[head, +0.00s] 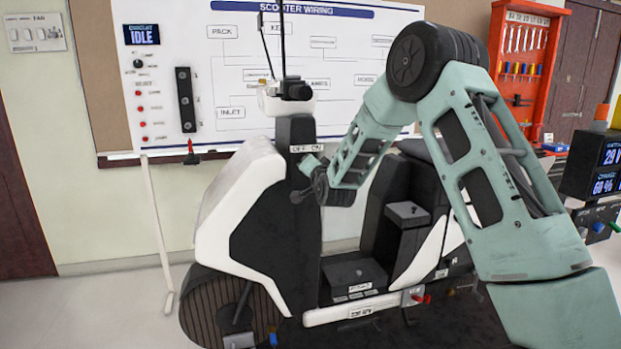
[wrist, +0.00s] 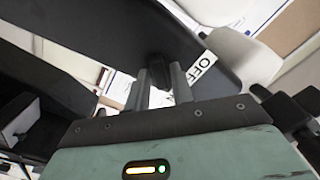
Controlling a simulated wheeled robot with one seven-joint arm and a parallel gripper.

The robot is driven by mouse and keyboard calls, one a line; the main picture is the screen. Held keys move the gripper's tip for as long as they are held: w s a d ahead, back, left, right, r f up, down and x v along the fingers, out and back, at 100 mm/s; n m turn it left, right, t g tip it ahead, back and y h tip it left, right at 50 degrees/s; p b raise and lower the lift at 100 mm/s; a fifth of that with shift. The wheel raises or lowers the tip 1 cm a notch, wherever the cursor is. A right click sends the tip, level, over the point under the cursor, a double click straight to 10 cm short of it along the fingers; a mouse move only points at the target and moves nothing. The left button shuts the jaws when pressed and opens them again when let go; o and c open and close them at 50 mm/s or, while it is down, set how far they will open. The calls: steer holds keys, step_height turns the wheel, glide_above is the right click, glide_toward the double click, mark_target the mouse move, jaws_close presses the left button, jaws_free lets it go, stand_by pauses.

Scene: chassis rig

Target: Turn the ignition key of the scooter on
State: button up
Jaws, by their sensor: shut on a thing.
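The white and black scooter (head: 240,190) stands upright in the middle of the head view. An OFF/ON label (head: 306,148) is on its dark front column; the OFF part also shows in the wrist view (wrist: 203,68). My gripper (head: 301,194) is at the column just below the label. In the wrist view my gripper (wrist: 160,76) has its two fingers closed around a small dark piece, the ignition key (wrist: 158,65), against the dark panel. The key's exact angle is hard to tell. In the head view the key is hidden by my gripper and wrist.
A wiring board (head: 300,60) hangs behind the scooter, with a panel display (head: 142,34) reading IDLE. A red tool rack (head: 530,65) is on the back wall. A dark console with displays (head: 597,165) stands at the right edge. The scooter's seat and footboard lie below my arm.

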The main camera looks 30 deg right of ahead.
steer(key=shift+f+m+b, duration=0.15)
steer(key=shift+m+b, duration=1.2)
steer(key=shift+m, duration=0.15)
steer(key=o, duration=0.7)
steer(key=shift+o, duration=0.2)
steer(key=shift+s, duration=0.1)
steer(key=b+v, duration=0.2)
steer(key=v, duration=1.5)
steer(key=shift+s, duration=0.15)
